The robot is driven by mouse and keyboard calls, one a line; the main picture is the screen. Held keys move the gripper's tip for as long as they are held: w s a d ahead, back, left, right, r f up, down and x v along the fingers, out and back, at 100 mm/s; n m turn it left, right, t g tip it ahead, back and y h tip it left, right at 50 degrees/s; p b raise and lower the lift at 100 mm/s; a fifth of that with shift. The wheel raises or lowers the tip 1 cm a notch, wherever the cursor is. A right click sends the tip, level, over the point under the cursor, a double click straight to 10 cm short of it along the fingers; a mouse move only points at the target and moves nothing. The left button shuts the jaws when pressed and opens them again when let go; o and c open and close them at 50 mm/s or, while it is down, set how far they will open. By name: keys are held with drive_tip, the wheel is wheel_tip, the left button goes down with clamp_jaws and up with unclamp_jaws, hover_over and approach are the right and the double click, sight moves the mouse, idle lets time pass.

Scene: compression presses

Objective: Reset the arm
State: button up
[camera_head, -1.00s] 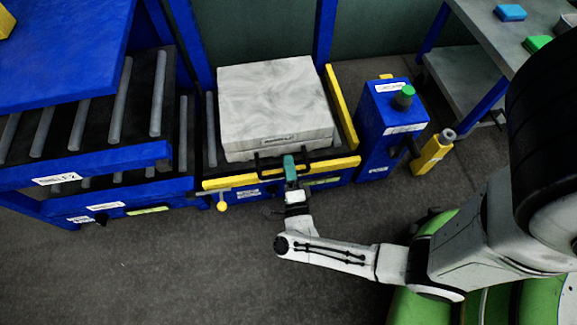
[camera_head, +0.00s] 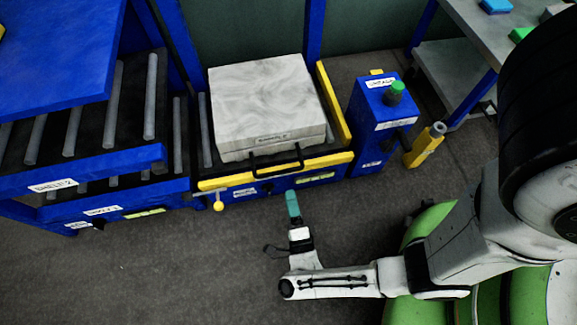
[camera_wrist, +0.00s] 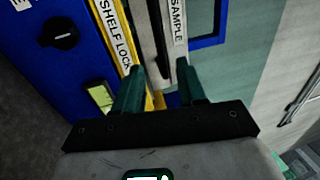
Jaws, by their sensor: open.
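My gripper (camera_head: 292,196) has teal fingers and is off the front of the press, over the dark floor, apart from the black handle (camera_head: 278,161). In the wrist view the two fingers of my gripper (camera_wrist: 160,78) stand apart with nothing between them. Beyond them show the handle, a "SAMPLE" label (camera_wrist: 178,20) and a yellow strip labelled "SHELF LOCK" (camera_wrist: 113,32). My arm reaches in from the right of the head view, bent at a joint low in the picture.
A pale block (camera_head: 265,97) sits on the press shelf behind a yellow front bar (camera_head: 325,162). A blue post with a green button (camera_head: 395,90) and a yellow stand (camera_head: 425,146) are at right. Blue roller shelves (camera_head: 85,125) are at left. The front floor is clear.

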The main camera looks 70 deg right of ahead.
idle(0.7)
drive_tip(key=w+a+r+n+t+y+p, duration=0.1)
drive_tip(key=w+a+r+n+t+y, duration=0.1)
drive_tip(key=w+a+r+n+y, duration=0.5)
drive_tip(key=w+a+n+t+y+p, duration=0.1)
drive_tip(key=w+a+n+t+y, duration=0.1)
drive_tip(key=w+a+n+y, duration=0.65)
drive_tip(key=s+d+r+n+g+p, duration=0.1)
drive_tip(key=s+d+r+n+g, duration=0.3)
drive_tip(key=s+d+n+g, duration=0.4)
drive_tip(key=s+d+r+n+g+p, duration=0.1)
drive_tip(key=s+d+r+n+g, duration=0.35)
drive_tip(key=s+d+g, duration=0.35)
wheel_tip(320, 180, up, 38)
drive_tip(key=s+t+p, duration=0.1)
drive_tip(key=s+p, duration=0.1)
drive_tip(key=p, duration=3.6)
drive_tip(key=shift+a+y, duration=0.35)
drive_tip(key=shift+a, duration=0.1)
